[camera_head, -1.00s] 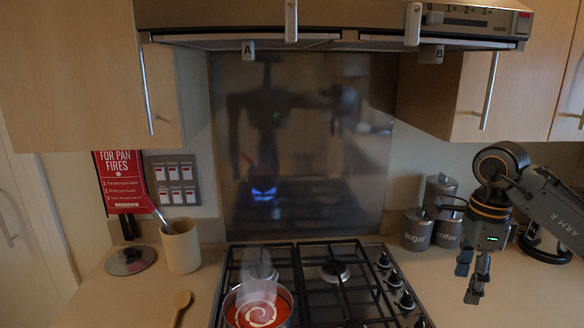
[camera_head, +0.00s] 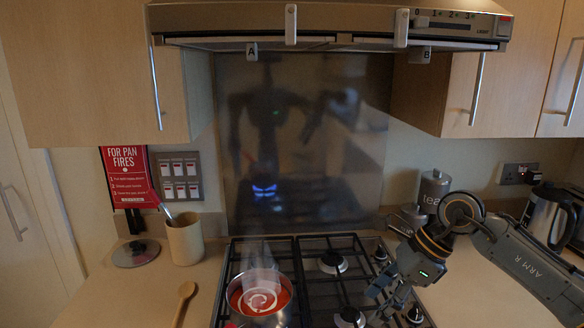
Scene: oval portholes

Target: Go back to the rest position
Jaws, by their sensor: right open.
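My right gripper (camera_head: 378,302) hangs at the right side of the gas hob (camera_head: 318,262), in front of its knobs, with its fingers pointing down and to the left. It is open and I see nothing between its fingers. My right arm comes in from the right edge, over the worktop. My left gripper is not in view.
A steaming pot (camera_head: 290,296) of red soup with a pale swirl stands on the front left burner. A wooden spoon (camera_head: 185,297), a lid (camera_head: 136,253) and a utensil pot (camera_head: 186,240) are left. Canisters (camera_head: 433,190) and a kettle (camera_head: 546,212) stand right. The extractor hood (camera_head: 340,25) overhangs.

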